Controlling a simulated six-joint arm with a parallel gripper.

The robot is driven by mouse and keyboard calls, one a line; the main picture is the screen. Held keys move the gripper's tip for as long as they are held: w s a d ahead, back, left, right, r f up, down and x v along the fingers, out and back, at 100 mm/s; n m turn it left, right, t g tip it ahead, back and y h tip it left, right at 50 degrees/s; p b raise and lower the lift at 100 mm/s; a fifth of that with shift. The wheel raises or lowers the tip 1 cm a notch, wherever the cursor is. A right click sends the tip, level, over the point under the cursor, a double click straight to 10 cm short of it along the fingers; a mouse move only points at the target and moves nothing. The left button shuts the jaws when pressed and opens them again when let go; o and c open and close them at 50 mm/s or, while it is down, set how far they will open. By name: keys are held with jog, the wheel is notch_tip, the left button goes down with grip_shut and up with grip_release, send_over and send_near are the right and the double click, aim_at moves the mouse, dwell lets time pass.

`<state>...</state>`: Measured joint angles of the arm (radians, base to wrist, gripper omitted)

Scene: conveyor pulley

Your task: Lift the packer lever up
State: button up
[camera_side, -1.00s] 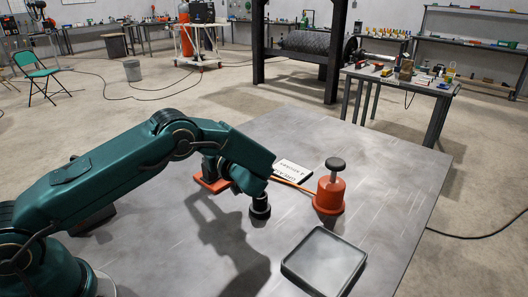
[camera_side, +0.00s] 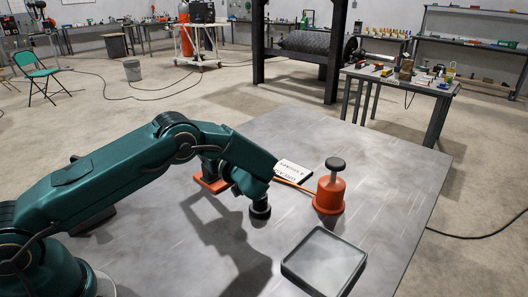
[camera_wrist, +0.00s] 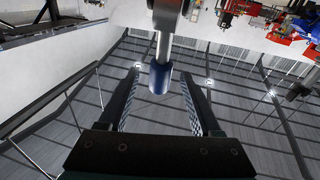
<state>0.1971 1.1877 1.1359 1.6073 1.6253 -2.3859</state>
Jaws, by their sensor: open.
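A lever with a steel shaft (camera_wrist: 165,45) and a dark blue end (camera_wrist: 160,79) shows in the wrist view, reaching in from the picture's top. My gripper (camera_wrist: 161,76) is open. Its two fingers stand apart on either side of the blue end, with a visible gap on both sides in the picture. I cannot tell how deep the end sits between them. In the side view, my forearm hides the lever and gripper, and an orange-red base (camera_side: 211,183) shows partly behind it.
A red cylinder with a dark knob on top (camera_side: 330,190) stands right of my arm. A white label plate (camera_side: 293,170) lies behind it, and a thin orange rod (camera_side: 294,185) runs beside it. A square tray (camera_side: 290,267) lies at front right. The table's right side is clear.

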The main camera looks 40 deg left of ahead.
notch_tip(320, 180, up, 7)
jog(key=d, duration=0.2)
jog(key=shift+s+d, duration=0.25)
jog(key=shift+d, duration=0.1)
jog(key=s+a+r+n+g+h, duration=0.2)
jog(key=s+a+r+n, duration=0.1)
jog(key=s+r, duration=0.35)
jog(key=s+m+h, duration=0.3)
jog(key=s+h, duration=0.2)
jog(key=s, duration=0.2)
jog(key=s+d+f+m+t+h, duration=0.1)
jog(key=s+d+f+m+h, duration=0.1)
jog(key=d+m+h, duration=0.2)
jog(key=s+d+f+m+t+h, duration=0.2)
jog(key=s+d+f+m+h, duration=0.1)
jog(key=d+m, duration=0.4)
jog(key=s+d+f+m+t+h, duration=0.1)
jog(key=s+d+f+m+h, duration=0.2)
jog(key=d, duration=0.4)
jog(key=m+h, duration=0.1)
jog(key=m, duration=0.1)
jog(key=shift+s+d+f+m+h, duration=0.15)
jog(key=shift+d+f+m+h, duration=0.1)
jog(key=shift+d+m+h, duration=0.1)
